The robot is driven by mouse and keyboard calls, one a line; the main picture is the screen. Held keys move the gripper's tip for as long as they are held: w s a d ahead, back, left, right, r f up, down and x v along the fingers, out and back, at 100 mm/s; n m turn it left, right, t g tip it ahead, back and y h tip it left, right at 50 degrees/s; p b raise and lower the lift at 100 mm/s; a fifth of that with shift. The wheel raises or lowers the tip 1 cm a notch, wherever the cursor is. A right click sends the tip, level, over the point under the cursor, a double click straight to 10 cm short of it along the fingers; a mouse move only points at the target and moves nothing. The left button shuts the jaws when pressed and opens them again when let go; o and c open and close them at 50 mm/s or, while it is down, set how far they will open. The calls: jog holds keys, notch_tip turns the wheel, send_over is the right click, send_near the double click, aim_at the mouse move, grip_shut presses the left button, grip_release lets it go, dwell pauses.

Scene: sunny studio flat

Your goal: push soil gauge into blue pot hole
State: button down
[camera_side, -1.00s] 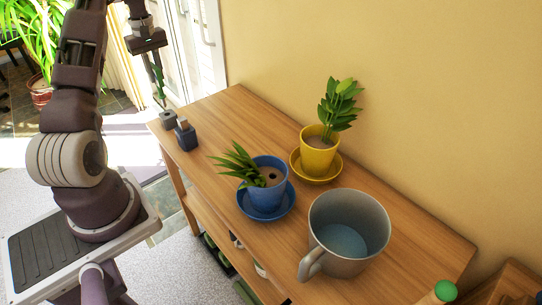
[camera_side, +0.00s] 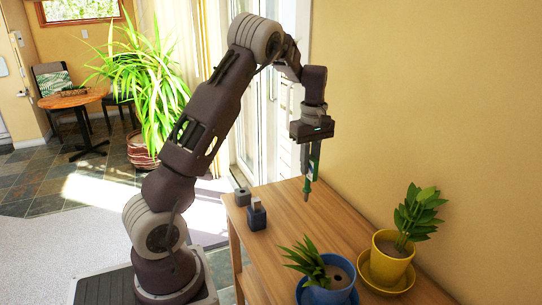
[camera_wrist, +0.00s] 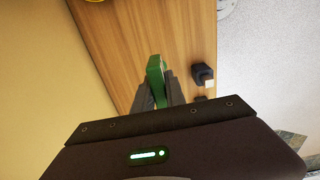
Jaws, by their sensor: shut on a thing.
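My gripper (camera_side: 311,150) is shut on the green soil gauge (camera_side: 310,172), which points down, tip free, above the far part of the wooden table. In the wrist view the green gauge (camera_wrist: 156,72) shows between the fingertips (camera_wrist: 160,92). The blue pot (camera_side: 328,296) stands at the bottom edge of the side view, partly cut off. It holds brown soil and a spiky green plant (camera_side: 308,262).
A yellow pot (camera_side: 393,258) with a leafy plant stands on a yellow saucer (camera_side: 372,280) near the wall. Bare wooden tabletop (camera_side: 325,222) lies between.

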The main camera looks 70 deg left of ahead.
jog(key=s+d+r, duration=0.1)
jog(key=s+d, duration=0.1)
jog(key=d, duration=1)
jog(key=s+d+r, duration=0.2)
jog(key=s+d, duration=0.1)
jog(key=d, duration=0.9)
notch_tip(320, 180, down, 6)
jog(key=shift+f, duration=0.3)
jog(key=shift+f, duration=0.4)
jog(key=shift+f, duration=0.15)
dwell(0.5)
jog(key=shift+f, duration=0.4)
